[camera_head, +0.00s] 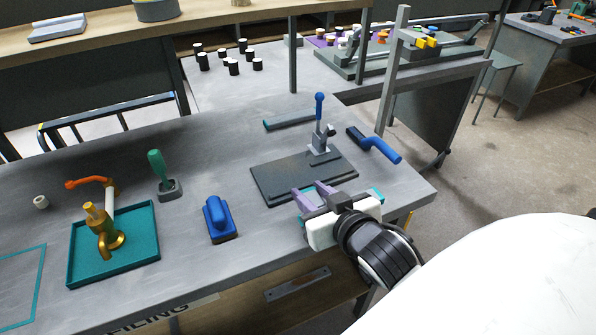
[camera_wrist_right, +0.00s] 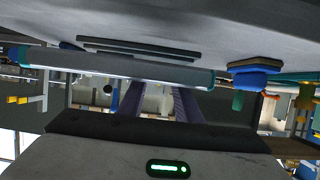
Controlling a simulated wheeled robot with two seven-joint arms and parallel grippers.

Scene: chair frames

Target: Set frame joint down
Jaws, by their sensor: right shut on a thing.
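My right gripper (camera_head: 314,190) reaches in over the front right of the workbench, its purple fingers beside the front edge of a dark plate. It is shut on the frame joint, a grey bar with teal at its end (camera_head: 376,194). In the head view my gripper hides most of the bar. In the right wrist view the grey bar (camera_wrist_right: 120,66) runs across in front of both fingers (camera_wrist_right: 155,103), close to the bench surface. I cannot tell whether it touches the bench. My left gripper is not in view.
The dark plate (camera_head: 290,178) carries a blue-handled clamp (camera_head: 319,130). A teal-ended bar (camera_head: 290,120) and a blue-handled tool (camera_head: 375,145) lie behind. A blue block-like tool (camera_head: 219,218) and a teal tray (camera_head: 140,258) stand left. The bench's right corner is clear.

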